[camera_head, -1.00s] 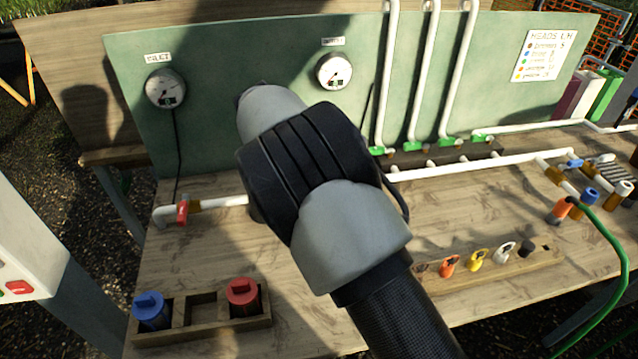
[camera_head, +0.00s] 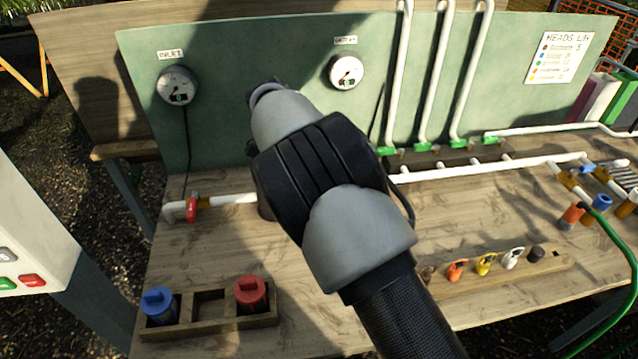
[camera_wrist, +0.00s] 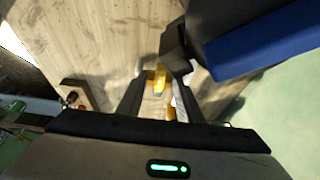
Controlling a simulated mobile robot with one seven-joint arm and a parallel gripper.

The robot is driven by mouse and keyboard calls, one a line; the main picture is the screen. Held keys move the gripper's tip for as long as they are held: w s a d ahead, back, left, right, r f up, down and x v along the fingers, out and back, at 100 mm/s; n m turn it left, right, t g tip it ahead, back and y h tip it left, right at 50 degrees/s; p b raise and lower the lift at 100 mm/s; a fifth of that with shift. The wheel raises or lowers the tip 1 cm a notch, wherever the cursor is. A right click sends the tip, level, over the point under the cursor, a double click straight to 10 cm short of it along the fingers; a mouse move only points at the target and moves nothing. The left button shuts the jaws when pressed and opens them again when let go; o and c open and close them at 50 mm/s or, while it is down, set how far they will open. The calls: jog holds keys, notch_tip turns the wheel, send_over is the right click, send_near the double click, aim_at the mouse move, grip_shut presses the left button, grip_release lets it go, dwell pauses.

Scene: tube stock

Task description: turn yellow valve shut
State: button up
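In the wrist view, a small yellow piece (camera_wrist: 158,78), which looks like the yellow valve's handle, shows between the two dark fingers of my gripper (camera_wrist: 160,98). The fingers stand apart, one on each side of it; I cannot tell whether they touch it. More yellow shows lower, close to the right finger, beside a pale pipe-like part. In the head view my arm covers my gripper and the yellow valve. The white pipe (camera_head: 232,199) goes behind my arm there.
A red-handled valve (camera_head: 191,208) sits on the pipe's left end. A wooden rack (camera_head: 210,323) holds a blue and a red cap at the front left. Two gauges hang on the green board (camera_head: 240,60). A large black and blue body (camera_wrist: 255,45) fills the wrist view's upper right.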

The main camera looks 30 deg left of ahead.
jog(key=shift+r, duration=0.1)
jog(key=p+v, duration=0.2)
jog(key=v, duration=1.5)
jog(key=shift+p, duration=0.3)
jog(key=shift+r, duration=0.1)
